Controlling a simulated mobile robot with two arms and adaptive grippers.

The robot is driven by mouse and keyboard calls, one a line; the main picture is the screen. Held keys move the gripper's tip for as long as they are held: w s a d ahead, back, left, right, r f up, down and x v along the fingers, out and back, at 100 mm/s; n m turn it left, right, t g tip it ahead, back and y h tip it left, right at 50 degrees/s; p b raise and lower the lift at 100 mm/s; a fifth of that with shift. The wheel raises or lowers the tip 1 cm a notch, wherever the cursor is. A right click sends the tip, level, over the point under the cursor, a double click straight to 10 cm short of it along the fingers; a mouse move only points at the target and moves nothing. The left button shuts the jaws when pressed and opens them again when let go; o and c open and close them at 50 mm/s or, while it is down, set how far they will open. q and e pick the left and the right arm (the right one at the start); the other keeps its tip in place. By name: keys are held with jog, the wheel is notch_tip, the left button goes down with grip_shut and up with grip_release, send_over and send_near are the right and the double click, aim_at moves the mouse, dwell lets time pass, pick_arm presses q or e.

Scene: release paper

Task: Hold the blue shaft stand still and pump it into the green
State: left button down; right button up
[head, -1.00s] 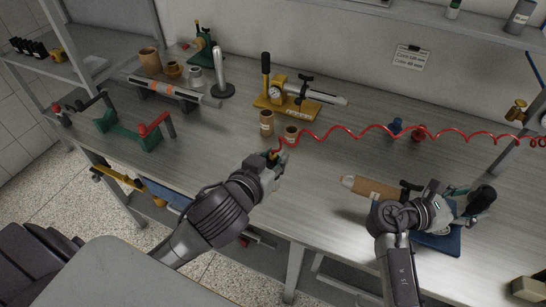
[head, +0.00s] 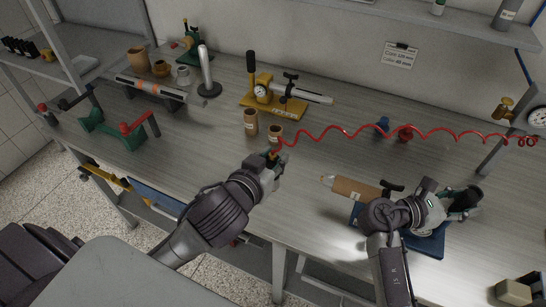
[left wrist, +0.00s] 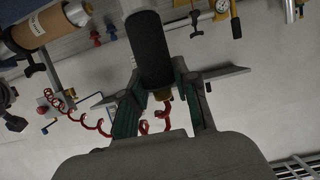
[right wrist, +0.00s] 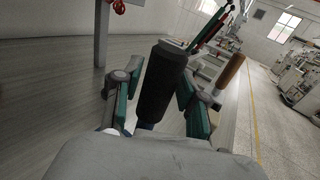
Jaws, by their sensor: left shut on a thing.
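The blue shaft stand (head: 428,243) is at the front right of the bench. A shaft with a brown roll (head: 355,189) lies on it, its pale end (head: 327,181) pointing left; the roll also shows in the left wrist view (left wrist: 46,28). My right gripper (head: 466,198) has its fingers on both sides of an upright black grip (right wrist: 160,85) at the stand; whether they press on it is unclear. My left gripper (head: 274,161) is shut on a black-sleeved handle (left wrist: 151,52) with the red coiled hose (head: 340,132) behind it, left of the shaft end.
A round gauge (head: 538,118) is at the far right; its reading is too small to tell. Brown cores (head: 251,122), a yellow stand (head: 272,98) and a green stand (head: 110,132) are further left. Bench between the left gripper and the roll is clear.

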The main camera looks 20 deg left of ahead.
grip_shut()
pick_arm(q)
jog(key=shift+w+d+f, duration=0.15)
jog(key=shift+w+f, duration=0.05)
jog(key=shift+f, duration=0.1)
jog(key=w+a+f+n+h, duration=0.1)
jog(key=w+f+n+h, duration=0.1)
jog(key=f+n, duration=0.1)
jog(key=w+a+f+n+g+h, duration=0.1)
jog(key=w+f+n+h, duration=0.1)
jog(key=w+f+n, duration=0.1)
jog(key=w+a+f+n+g+h, duration=0.1)
jog(key=w+f+n+h, duration=0.1)
jog(key=f+n, duration=0.2)
jog(key=shift+w+a+f+n, duration=0.1)
jog(key=shift+a+f+n, duration=0.1)
jog(key=shift+f, duration=0.4)
jog(key=shift+w+a+f+n, duration=0.1)
jog(key=shift+a+f+n, duration=0.1)
jog(key=shift+f, duration=0.35)
jog(key=a+n, duration=0.1)
jog(key=w+a+n+t, duration=0.1)
jog(key=a+n, duration=0.1)
jog(key=w+a+n, duration=0.1)
jog(key=a, duration=0.1)
jog(key=shift+w+a+f+t+y, duration=0.1)
jog(key=shift+a+f+t+y, duration=0.05)
jog(key=shift+f+t+y, duration=0.2)
